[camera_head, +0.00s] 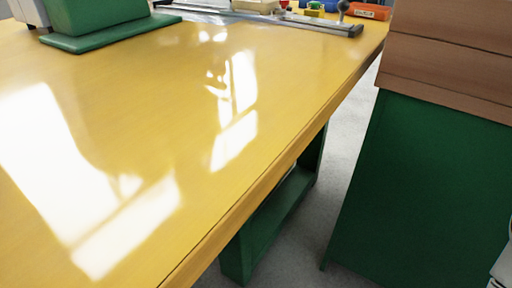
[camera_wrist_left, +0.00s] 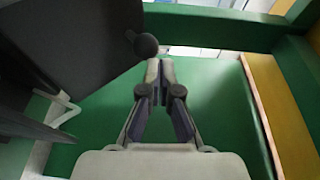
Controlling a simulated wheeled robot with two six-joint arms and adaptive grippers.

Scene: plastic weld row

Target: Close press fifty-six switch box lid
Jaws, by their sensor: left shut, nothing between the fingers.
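My left gripper (camera_wrist_left: 160,68) is shut and empty in the left wrist view, with its fingertips in front of a green surface (camera_wrist_left: 215,95). A dark grey panel (camera_wrist_left: 85,40) fills the upper left of that view. A round black knob (camera_wrist_left: 145,45) shows at its right edge, just up and left of the fingertips; I cannot tell whether they touch. I cannot tell whether this panel is the switch box lid. No switch box can be made out in the head view, and neither gripper shows there.
A yellow table (camera_head: 150,130) fills the left of the head view. A green machine base (camera_head: 110,35) stands at its back left, with a metal rail (camera_head: 300,22) and an orange bin (camera_head: 370,11) at the back. A green cabinet (camera_head: 420,190) stands at right, across a floor gap.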

